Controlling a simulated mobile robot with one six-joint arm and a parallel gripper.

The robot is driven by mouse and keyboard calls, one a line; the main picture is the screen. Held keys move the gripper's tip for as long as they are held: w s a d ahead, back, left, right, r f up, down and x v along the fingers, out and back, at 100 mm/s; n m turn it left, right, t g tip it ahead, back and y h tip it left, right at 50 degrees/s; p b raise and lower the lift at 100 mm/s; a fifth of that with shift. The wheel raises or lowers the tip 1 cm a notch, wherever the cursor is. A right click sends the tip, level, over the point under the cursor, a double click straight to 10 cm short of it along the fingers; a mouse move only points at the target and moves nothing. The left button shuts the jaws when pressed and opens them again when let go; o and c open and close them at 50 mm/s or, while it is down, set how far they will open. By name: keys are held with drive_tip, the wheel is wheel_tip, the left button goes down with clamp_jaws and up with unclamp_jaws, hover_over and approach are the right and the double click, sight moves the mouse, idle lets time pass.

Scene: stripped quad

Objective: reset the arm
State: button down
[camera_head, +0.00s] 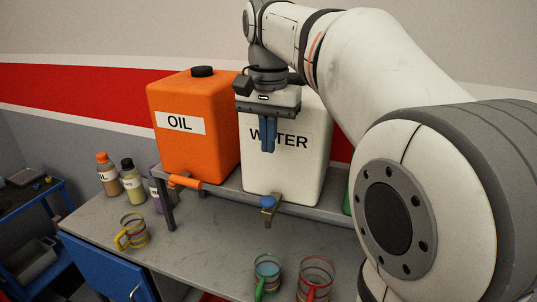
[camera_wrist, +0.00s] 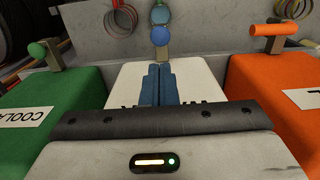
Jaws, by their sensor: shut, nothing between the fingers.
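My gripper (camera_head: 268,136) points down in front of the white WATER tank (camera_head: 288,165) in the head view. Its two blue fingers are together with nothing between them. In the wrist view the closed fingers (camera_wrist: 157,84) show over the white tank (camera_wrist: 195,75). My arm reaches in from the right side of the head view and bends down to the gripper. The arm hides part of the tank's upper right.
An orange OIL tank (camera_head: 195,145) stands left of the white one on a raised shelf (camera_head: 225,188). A green COOLANT tank (camera_wrist: 60,82) stands on the other side. Mugs with yellow (camera_head: 132,232), green (camera_head: 267,274) and red (camera_head: 316,278) handles and several bottles stand on the grey bench (camera_head: 195,245).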

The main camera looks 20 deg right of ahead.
drive_tip(key=shift+r, duration=0.15)
drive_tip(key=s+f+n+t, duration=0.1)
drive_tip(key=s+f+n, duration=0.2)
drive_tip(key=s+f, duration=0.4)
drive_tip(key=s+f+n+t, duration=0.2)
drive_tip(key=s+f+n, duration=0.2)
drive_tip(key=f, duration=0.9)
drive_tip(key=s, duration=0.3)
drive_tip(key=shift+s, duration=0.4)
